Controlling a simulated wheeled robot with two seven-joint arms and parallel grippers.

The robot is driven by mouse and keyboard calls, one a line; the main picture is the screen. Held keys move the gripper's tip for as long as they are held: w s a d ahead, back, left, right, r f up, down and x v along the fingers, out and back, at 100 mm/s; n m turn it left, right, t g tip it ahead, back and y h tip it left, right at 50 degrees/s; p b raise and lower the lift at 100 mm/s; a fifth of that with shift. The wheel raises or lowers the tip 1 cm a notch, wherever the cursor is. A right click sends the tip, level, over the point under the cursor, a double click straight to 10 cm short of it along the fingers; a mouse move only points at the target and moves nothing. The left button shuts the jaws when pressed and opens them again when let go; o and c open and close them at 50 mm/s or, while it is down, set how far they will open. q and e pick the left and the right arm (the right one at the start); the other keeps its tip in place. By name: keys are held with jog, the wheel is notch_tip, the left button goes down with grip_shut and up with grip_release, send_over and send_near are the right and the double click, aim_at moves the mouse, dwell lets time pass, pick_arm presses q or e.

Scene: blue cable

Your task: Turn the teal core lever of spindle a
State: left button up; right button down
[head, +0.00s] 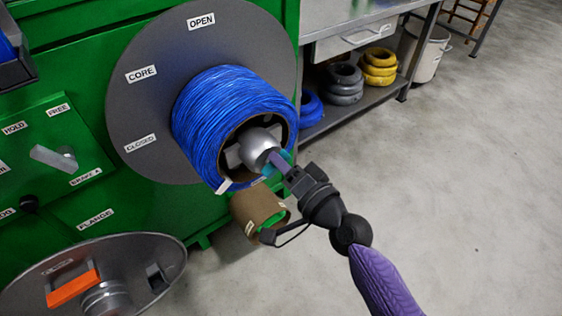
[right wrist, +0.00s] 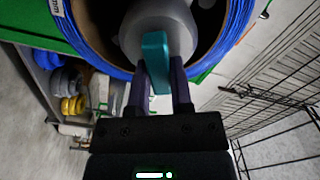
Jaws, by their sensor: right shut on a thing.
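The spindle carries a blue cable coil (head: 205,115) in front of a round grey flange plate (head: 150,105) on the green machine. A silver hub (head: 257,145) sits in the coil's centre. The teal core lever (right wrist: 155,60) sticks out from the hub in the right wrist view, where the coil (right wrist: 80,38) shows around it. In the head view only a bit of the lever shows at the fingers. My right gripper (head: 277,163) is shut on the teal lever, its two fingers (right wrist: 160,85) on either side of it. My left gripper is not in view.
The plate has labels OPEN (head: 201,20), CORE and CLOSED. A brown cardboard core (head: 262,208) is below the coil. A loose grey flange with an orange handle (head: 73,287) is at lower left. A wire cage (right wrist: 275,95) is at right in the wrist view. The floor at right is clear.

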jog(key=shift+f+m, duration=0.15)
jog(key=shift+m, duration=1.05)
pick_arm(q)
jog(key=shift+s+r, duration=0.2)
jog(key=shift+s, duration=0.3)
pick_arm(e)
jog(key=shift+f+m, duration=0.15)
jog(key=shift+m, duration=1.35)
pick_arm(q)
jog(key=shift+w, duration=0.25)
pick_arm(e)
jog(key=c, duration=0.5)
grip_release()
jog(key=shift+d, duration=0.1)
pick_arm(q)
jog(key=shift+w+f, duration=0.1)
